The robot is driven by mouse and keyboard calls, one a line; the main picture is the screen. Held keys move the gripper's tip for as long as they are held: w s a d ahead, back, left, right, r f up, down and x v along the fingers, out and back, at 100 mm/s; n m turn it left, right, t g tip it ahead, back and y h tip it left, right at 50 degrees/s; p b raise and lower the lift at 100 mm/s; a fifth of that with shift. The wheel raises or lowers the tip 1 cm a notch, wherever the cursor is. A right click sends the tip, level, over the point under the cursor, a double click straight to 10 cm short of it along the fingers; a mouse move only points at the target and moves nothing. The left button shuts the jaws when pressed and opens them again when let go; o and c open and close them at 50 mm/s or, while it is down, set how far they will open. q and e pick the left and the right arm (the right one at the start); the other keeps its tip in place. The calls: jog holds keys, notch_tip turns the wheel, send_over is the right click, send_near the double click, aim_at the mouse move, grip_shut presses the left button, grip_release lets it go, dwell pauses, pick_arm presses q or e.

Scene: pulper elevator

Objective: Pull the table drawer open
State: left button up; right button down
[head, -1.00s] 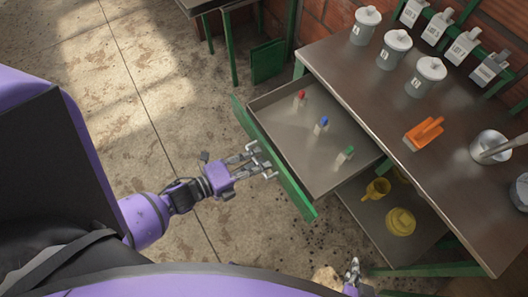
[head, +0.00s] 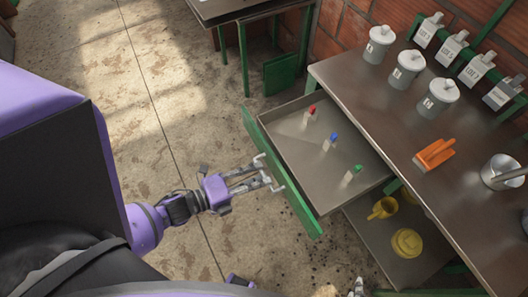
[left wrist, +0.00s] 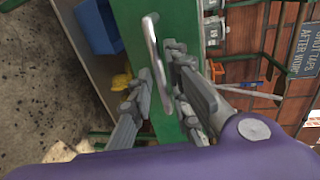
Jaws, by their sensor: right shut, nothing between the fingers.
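The table drawer (head: 313,177) with its green front stands pulled well out from the dark-topped table (head: 416,117). Three small bottles with red, blue and green caps stand in it. My left gripper (head: 271,174) is open at the outer face of the drawer front. In the left wrist view, the metal bar handle (left wrist: 152,43) on the green front (left wrist: 182,22) runs between the spread fingers (left wrist: 166,92), with gaps beside it. My right gripper (head: 357,287) barely shows at the bottom edge of the head view, shut and away from the drawer.
On the table stand grey lidded canisters (head: 407,67), an orange brush-like tool (head: 434,153) and a metal mortar (head: 501,172). Yellow items (head: 407,242) lie on the shelf below. The floor (head: 130,110) left of the drawer is clear.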

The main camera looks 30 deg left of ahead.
pick_arm(q)
jog(key=v, duration=0.9)
jog(key=shift+s+a, duration=0.15)
jog(key=shift+s, duration=0.05)
